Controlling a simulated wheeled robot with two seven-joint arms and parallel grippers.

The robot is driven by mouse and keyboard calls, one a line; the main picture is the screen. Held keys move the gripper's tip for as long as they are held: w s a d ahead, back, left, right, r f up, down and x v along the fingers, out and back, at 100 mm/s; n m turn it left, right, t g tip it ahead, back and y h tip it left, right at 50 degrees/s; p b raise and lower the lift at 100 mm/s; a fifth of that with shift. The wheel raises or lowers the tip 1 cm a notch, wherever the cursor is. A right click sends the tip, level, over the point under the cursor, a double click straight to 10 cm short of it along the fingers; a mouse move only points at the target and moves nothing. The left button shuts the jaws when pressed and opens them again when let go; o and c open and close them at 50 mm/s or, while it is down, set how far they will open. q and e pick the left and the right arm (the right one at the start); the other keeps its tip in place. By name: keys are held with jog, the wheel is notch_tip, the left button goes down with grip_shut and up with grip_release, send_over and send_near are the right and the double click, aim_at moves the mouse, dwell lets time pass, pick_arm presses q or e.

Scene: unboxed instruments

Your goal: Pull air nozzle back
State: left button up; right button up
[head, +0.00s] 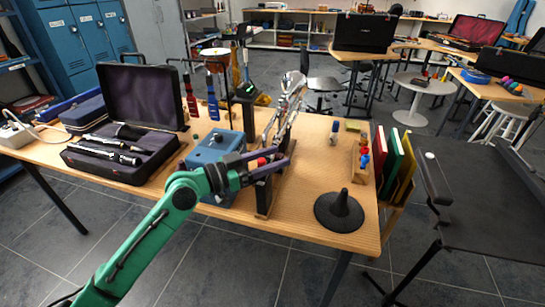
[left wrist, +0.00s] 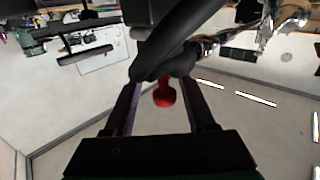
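My left gripper (head: 277,157) reaches over the front of the wooden table, its fingers apart around a small red-ended part (head: 262,162) near the top of a black upright stand (head: 263,196). In the left wrist view the red knob (left wrist: 164,93) sits between the two fingers, with a visible gap on each side. A thick black curved part (left wrist: 178,42) crosses just beyond the fingertips. I cannot tell for certain which part is the air nozzle. My right gripper is not in view.
A chrome instrument (head: 290,95) stands just behind the gripper. A blue box (head: 213,148) is close on its left, and an open instrument case (head: 125,125) lies farther left. A black cone stand (head: 340,211) is to the right, with bare wood (head: 318,155) behind it.

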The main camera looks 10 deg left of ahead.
pick_arm(q)
jog(key=shift+s+a+f+b, duration=0.15)
jog(key=shift+s+a+b, duration=0.1)
jog(key=shift+a+b, duration=0.15)
jog(key=b+v, duration=0.5)
jog(key=v, duration=0.8)
jog(key=shift+s+a+r, duration=0.2)
jog(key=shift+s, duration=0.1)
jog(key=shift+f, duration=0.1)
